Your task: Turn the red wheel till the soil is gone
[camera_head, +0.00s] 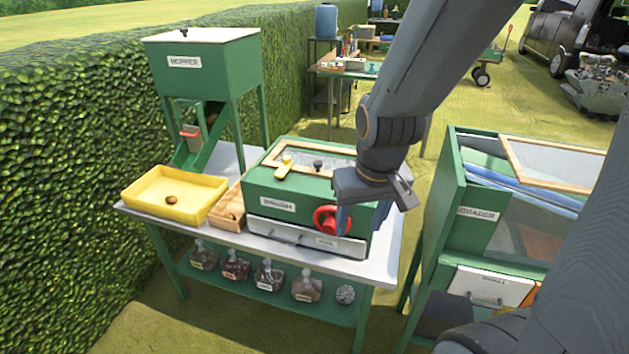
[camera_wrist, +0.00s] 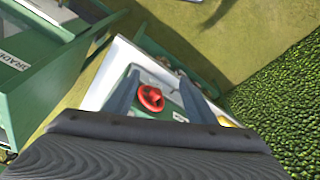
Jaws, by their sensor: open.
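The red wheel (camera_head: 332,220) is on the front right of the green brush box (camera_head: 285,190), above its pale drawer (camera_head: 305,240). My gripper (camera_head: 362,222) is open and empty just to the right of the wheel in the head view. In the wrist view the red wheel (camera_wrist: 151,97) shows between the two fingers of my gripper (camera_wrist: 165,90), closer to the left one. I cannot tell whether a finger touches it. The box has a wood-framed clear lid (camera_head: 312,156) with a yellow handle (camera_head: 287,160). No soil can be made out inside.
A yellow tray (camera_head: 150,205) with a brown round item (camera_head: 171,200) and a wooden crate (camera_head: 232,203) stand left of the box. A green hopper (camera_head: 205,80) is behind them. A green grader (camera_head: 480,215) stands close on the right. Several jars (camera_head: 265,275) are on the lower shelf.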

